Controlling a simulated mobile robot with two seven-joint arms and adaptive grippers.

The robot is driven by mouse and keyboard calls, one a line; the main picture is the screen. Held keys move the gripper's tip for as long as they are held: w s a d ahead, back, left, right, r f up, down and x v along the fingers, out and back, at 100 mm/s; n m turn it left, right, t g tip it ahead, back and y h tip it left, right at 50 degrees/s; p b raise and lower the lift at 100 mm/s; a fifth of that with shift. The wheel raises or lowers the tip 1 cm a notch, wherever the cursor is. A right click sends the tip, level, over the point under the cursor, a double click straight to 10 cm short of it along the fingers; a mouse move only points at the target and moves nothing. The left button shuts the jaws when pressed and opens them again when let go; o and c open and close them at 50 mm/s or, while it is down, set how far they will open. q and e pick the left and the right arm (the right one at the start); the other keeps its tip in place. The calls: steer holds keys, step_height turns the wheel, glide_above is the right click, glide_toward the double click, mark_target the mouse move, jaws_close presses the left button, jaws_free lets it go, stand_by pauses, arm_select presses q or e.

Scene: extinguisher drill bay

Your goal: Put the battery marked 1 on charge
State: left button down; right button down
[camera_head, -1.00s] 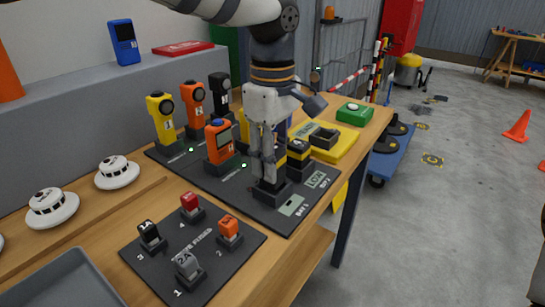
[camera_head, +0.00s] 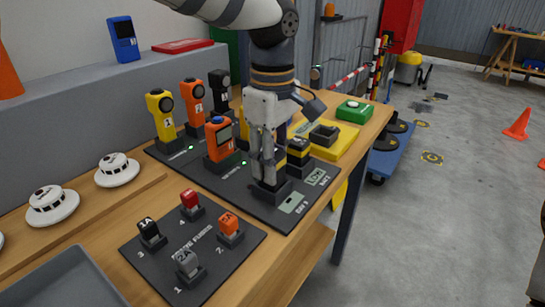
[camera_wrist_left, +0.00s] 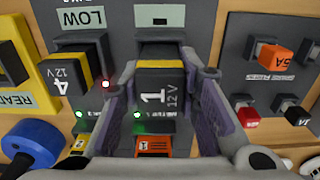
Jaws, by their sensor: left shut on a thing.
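The battery marked 1 (camera_wrist_left: 158,92) is black with a yellow band and a 12 V label. In the left wrist view it sits between the two fingers of my left gripper (camera_wrist_left: 165,108), which is shut on it. In the head view my left gripper (camera_head: 266,172) points down over the front bay of the dark charging board (camera_head: 240,196), at a black socket (camera_head: 272,194); it mostly hides the battery there. I cannot tell whether the battery is fully seated. The battery marked 4 (camera_wrist_left: 66,78) stands in the neighbouring bay, by a display reading LOW (camera_wrist_left: 82,18).
Several torch-like units, yellow (camera_head: 162,115), orange (camera_head: 194,100) and black (camera_head: 219,90), stand behind. An orange device (camera_head: 219,142) is close left of my gripper. A spare fuse board (camera_head: 208,255) lies in front, a yellow tray (camera_head: 340,148) and green button box (camera_head: 354,112) to the right.

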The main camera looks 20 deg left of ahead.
arm_select(q)
steer(key=shift+f, duration=1.2)
stand_by(0.5)
steer(key=c, duration=1.1)
jaws_free()
steer(key=shift+o, duration=1.4)
steer(key=shift+r, duration=3.55)
steer(key=shift+f, duration=0.1)
